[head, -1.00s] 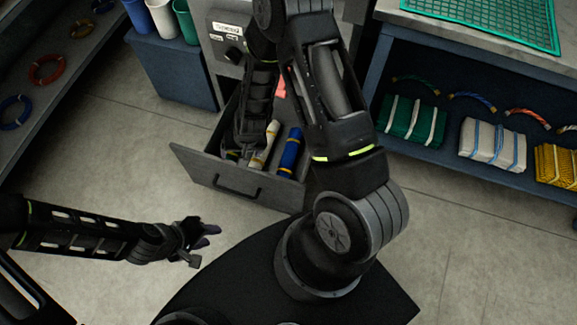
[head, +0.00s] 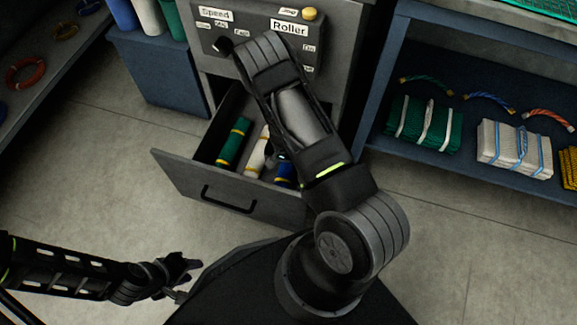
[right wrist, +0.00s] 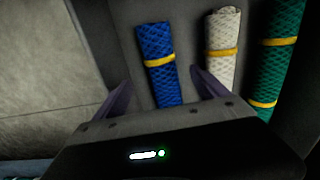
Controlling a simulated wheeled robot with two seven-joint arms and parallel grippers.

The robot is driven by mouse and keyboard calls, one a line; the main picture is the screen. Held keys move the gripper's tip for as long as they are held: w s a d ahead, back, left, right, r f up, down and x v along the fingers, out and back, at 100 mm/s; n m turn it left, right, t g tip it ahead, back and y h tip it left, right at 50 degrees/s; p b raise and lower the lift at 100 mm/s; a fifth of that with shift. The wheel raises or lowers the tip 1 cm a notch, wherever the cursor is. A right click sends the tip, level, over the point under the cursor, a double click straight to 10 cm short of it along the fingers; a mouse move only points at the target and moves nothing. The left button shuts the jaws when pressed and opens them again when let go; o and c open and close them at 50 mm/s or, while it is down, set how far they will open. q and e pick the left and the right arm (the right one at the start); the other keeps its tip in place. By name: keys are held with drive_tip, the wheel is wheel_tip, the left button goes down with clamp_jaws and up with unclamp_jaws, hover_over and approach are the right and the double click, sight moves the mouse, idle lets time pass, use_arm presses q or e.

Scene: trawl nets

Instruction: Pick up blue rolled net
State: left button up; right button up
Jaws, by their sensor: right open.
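The blue rolled net (right wrist: 157,65) has a yellow band and lies in the open drawer (head: 190,185). In the head view only a part of the blue net (head: 284,174) shows, beside my right arm. In the right wrist view my right gripper (right wrist: 160,88) is open, with the near end of the blue net between its two fingers and the rest reaching beyond them. I cannot tell whether it touches the net. In the head view the right gripper is mostly hidden behind my right arm. My left gripper (head: 188,277) is low at the left, away from the drawer; its jaws are unclear.
A white rolled net (right wrist: 223,50) and a green rolled net (right wrist: 279,55) lie beside the blue one in the drawer. The drawer walls stand close around them. A shelf (head: 455,165) with bundled nets is at the right. Floor is free at the left.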

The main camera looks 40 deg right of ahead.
sight(284, 176)
drive_tip(key=shift+f+b, duration=0.45)
drive_tip(key=shift+f, duration=0.85)
wheel_tip(284, 176, down, 5)
drive_tip(key=shift+a+f+b, duration=0.1)
drive_tip(key=shift+f+b, duration=0.05)
drive_tip(key=shift+b, duration=1)
clamp_jaws()
